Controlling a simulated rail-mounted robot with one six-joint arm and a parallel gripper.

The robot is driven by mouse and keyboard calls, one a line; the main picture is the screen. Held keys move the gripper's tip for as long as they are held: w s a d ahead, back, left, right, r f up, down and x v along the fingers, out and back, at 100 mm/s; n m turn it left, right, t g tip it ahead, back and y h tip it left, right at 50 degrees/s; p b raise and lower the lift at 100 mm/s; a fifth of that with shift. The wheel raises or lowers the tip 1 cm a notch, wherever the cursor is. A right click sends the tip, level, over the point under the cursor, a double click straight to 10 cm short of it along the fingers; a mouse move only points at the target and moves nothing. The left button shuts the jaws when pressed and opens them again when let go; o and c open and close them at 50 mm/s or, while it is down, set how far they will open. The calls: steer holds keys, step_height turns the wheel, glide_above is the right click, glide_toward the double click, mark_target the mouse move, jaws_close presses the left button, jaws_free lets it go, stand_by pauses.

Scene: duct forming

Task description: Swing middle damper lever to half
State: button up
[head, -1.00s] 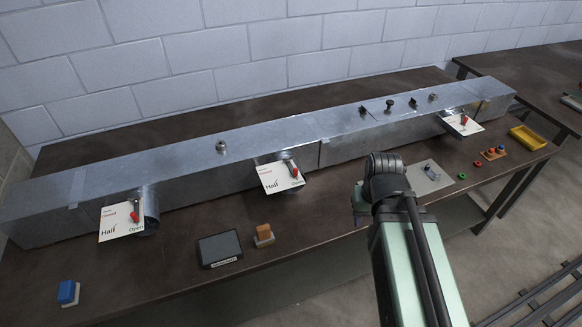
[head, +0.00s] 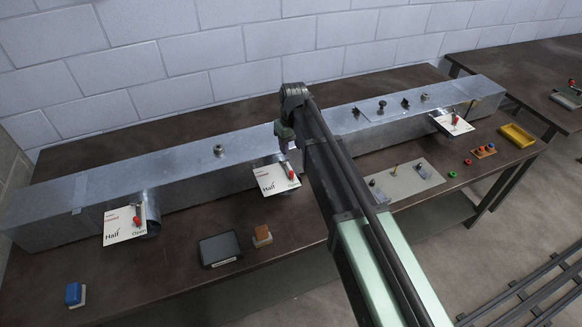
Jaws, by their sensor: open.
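The middle damper's white card (head: 268,181) hangs on the front of the long metal duct (head: 185,165). Its lever has a red tip (head: 291,175) and points down and right, on the card's right part near the Open side, with the Half word to its left. My gripper (head: 285,146) is over the duct just above this lever. Only its greenish side shows, and the fingers are small and partly hidden by my arm. I cannot tell whether it touches the lever; it is open.
A dark tablet (head: 219,248) and an orange-brown block (head: 262,234) lie in front on the table. A grey plate with pegs (head: 405,184) and a yellow tray (head: 517,136) are to the right.

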mark_target(292, 172)
steer(key=f+b, duration=0.7)
steer(key=s+f+b, duration=0.1)
steer(key=f+b, duration=0.3)
steer(key=shift+r, duration=0.1)
jaws_close()
